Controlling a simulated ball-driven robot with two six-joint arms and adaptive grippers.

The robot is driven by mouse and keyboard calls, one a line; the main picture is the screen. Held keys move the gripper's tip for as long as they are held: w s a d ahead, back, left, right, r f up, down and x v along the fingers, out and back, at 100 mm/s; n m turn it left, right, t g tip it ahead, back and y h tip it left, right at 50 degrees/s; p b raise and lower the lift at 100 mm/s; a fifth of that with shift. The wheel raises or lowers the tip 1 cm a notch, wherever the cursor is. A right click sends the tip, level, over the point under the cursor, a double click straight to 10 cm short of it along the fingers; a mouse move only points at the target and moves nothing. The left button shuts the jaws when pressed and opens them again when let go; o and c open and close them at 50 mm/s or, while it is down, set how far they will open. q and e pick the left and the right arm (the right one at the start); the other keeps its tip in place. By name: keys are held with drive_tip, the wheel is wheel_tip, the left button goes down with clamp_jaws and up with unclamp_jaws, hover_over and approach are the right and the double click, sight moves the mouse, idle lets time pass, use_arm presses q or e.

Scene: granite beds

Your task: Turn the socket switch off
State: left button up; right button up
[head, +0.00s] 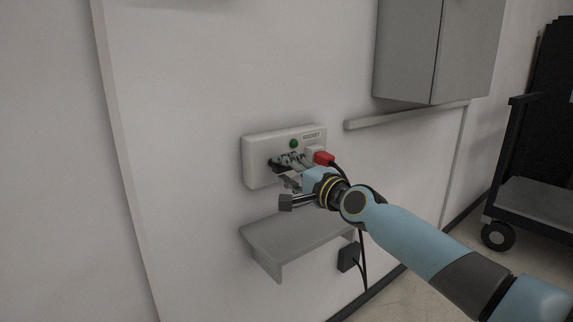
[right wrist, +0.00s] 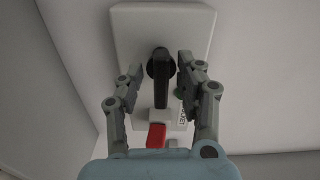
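The white socket box (head: 258,146) is fixed to the wall, with a SOCKET label and a green indicator (head: 293,143) on its face. A red plug (head: 324,158) sits at its right end, and also shows in the right wrist view (right wrist: 156,136). The black rotary switch (right wrist: 161,68) has a long handle pointing towards the plug end. My right gripper (head: 283,161) is at the box face. In the right wrist view its open fingers (right wrist: 158,76) stand on either side of the switch handle, with gaps showing. In the head view the gripper hides most of the switch. My left gripper is out of view.
A grey shelf (head: 295,238) juts from the wall below the box. Black cables and a black adapter (head: 348,257) hang at its right. A grey cabinet (head: 408,50) is at upper right, above a rail (head: 405,115). A dark cart (head: 535,200) stands far right.

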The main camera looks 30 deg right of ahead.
sight(286, 169)
drive_tip(key=shift+s, duration=0.1)
drive_tip(key=s+p, duration=0.1)
drive_tip(key=s, duration=0.4)
drive_tip(key=shift+d+r+p, duration=0.1)
drive_tip(key=shift+d+p, duration=0.1)
drive_tip(key=shift+p, duration=0.2)
drive_tip(key=shift+s, duration=0.4)
drive_tip(key=shift+w, duration=0.1)
